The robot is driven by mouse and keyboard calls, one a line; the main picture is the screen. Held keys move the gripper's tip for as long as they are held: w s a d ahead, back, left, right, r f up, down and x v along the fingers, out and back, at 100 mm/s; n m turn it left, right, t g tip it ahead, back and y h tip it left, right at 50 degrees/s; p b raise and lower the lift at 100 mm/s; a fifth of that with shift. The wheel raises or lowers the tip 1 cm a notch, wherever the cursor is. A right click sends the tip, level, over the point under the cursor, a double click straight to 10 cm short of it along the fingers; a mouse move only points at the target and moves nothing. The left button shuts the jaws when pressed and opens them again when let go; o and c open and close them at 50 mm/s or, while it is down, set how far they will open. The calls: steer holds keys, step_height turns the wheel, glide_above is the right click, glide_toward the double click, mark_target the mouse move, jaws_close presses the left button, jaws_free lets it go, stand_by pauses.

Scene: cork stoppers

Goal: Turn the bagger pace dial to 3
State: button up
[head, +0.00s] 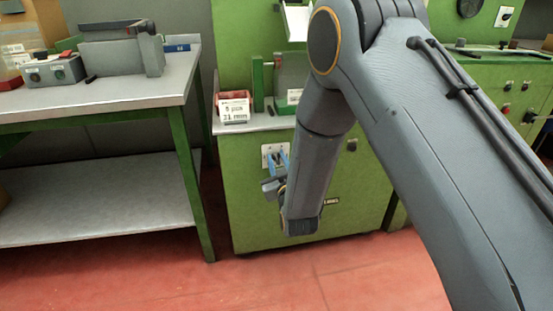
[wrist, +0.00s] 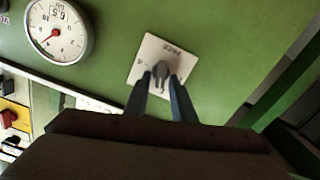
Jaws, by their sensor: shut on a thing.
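The pace dial is a small grey knob (wrist: 161,72) on a white square plate (wrist: 150,52) marked "PACE", fixed to a green panel. In the wrist view my gripper (wrist: 162,78) has its two fingers on either side of the knob, shut on it. The plate's scale is mostly covered by the fingers, and I cannot read the setting. In the head view the white plate (head: 268,149) shows on the front of the green cabinet, with my gripper (head: 275,165) against it; the knob is hidden there.
A round gauge (wrist: 60,30) is on the green panel at upper left of the wrist view. A grey bench (head: 95,95) is at left. Red floor (head: 290,275) in front is clear.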

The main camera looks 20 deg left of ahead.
steer(key=m+p, duration=0.1)
steer(key=m, duration=0.3)
steer(key=shift+w+d+p, duration=0.1)
steer(key=shift+d+p, duration=0.1)
steer(key=shift+p, duration=0.2)
steer(key=shift+d+f+m+p, duration=0.1)
steer(key=shift+m+p, duration=0.65)
steer(key=shift+m, duration=1.75)
steer(key=o, duration=0.7)
steer(key=shift+o, duration=0.2)
steer(key=p+v, duration=0.1)
steer(key=v, duration=0.6)
steer(key=shift+s+d+p, duration=0.2)
steer(key=shift+s+p, duration=0.1)
